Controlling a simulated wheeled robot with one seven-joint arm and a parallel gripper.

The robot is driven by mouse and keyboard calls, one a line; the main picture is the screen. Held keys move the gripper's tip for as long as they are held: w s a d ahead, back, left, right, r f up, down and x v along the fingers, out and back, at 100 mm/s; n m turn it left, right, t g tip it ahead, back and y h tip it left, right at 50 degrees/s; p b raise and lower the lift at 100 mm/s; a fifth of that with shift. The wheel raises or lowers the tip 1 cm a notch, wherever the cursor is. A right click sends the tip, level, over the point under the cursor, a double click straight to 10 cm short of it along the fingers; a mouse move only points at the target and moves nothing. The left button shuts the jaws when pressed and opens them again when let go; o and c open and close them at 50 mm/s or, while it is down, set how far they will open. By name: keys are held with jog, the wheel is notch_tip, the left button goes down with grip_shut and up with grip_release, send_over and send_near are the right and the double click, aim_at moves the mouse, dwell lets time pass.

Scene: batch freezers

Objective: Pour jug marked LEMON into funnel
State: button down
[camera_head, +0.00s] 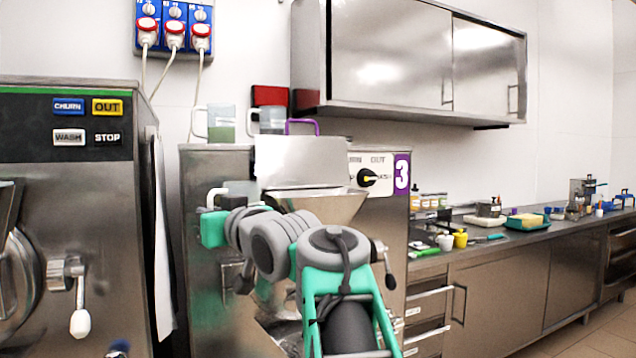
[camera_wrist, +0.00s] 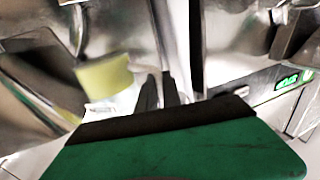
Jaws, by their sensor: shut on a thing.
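My gripper (camera_head: 213,228) is at the left of the funnel, in front of the machine marked 3. It is shut on the white handle of a clear jug (camera_head: 240,187), which is partly hidden behind my arm. In the wrist view the dark fingers (camera_wrist: 160,92) are close together beside a pale yellow mass (camera_wrist: 105,75), seemingly the jug's contents. No LEMON label can be read. The steel funnel (camera_head: 335,203) sits at the front top of the machine, below a raised steel plate. My arm hides its lower part. The held jug is left of the funnel, apart from its mouth.
The raised plate (camera_head: 300,160) stands behind the funnel. Another machine (camera_head: 70,190) is at left, a cluttered counter (camera_head: 470,240) at right.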

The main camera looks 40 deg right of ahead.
jog(key=s+d+r+m+h, duration=0.1)
jog(key=s+d+r+h, duration=0.1)
jog(key=r, duration=0.8)
jog(key=shift+s+m+h+p, duration=0.3)
jog(key=shift+s+p, duration=0.15)
jog(key=shift+s, duration=0.2)
jog(key=shift+r, duration=0.1)
jog(key=d+r+m+g+y+p, duration=0.1)
jog(key=d+r+m+p, duration=0.5)
jog(key=p, duration=1.6)
jog(key=d+m, duration=0.2)
jog(key=m, duration=0.2)
jog(key=shift+w+g+y, duration=0.15)
jog(key=shift+g+y, duration=0.25)
jog(key=shift+d+m+p, duration=0.45)
jog(key=shift+m+p, duration=0.35)
jog(key=shift+p, duration=0.5)
